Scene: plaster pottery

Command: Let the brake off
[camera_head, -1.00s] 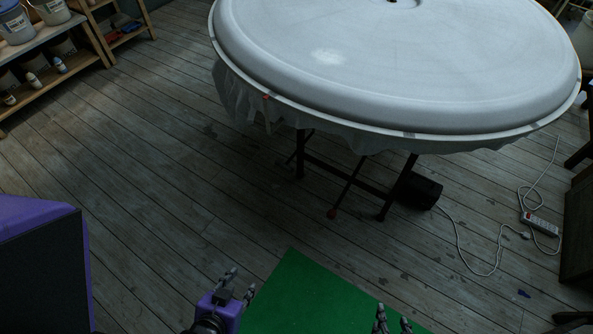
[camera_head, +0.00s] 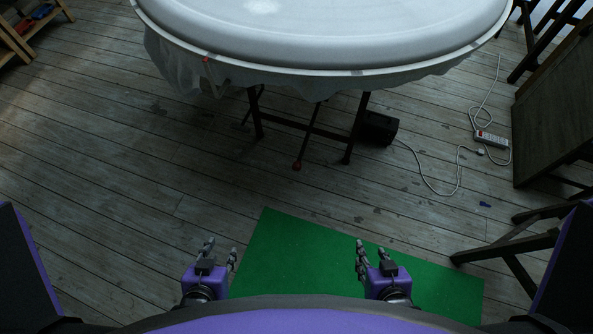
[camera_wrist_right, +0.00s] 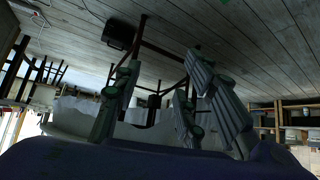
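A large round white wheel (camera_head: 330,35) fills the top of the head view. Its dark frame (camera_head: 300,127) stands on the plank floor under it. A small red piece (camera_head: 206,60) sits at the wheel's left rim. No part is labelled as the brake. My left gripper (camera_head: 220,249) is open and empty, in front of the wheel and left of the lever. My right gripper (camera_head: 371,249) is open and empty, right of the lever. The right wrist view shows its spread fingers (camera_wrist_right: 158,85).
A green mat (camera_head: 300,250) lies on the floor below my grippers. A black box (camera_head: 379,128) by the frame has a white cable to a power strip (camera_head: 491,139). Dark wooden furniture (camera_head: 555,110) stands at the right. The floor at the left is clear.

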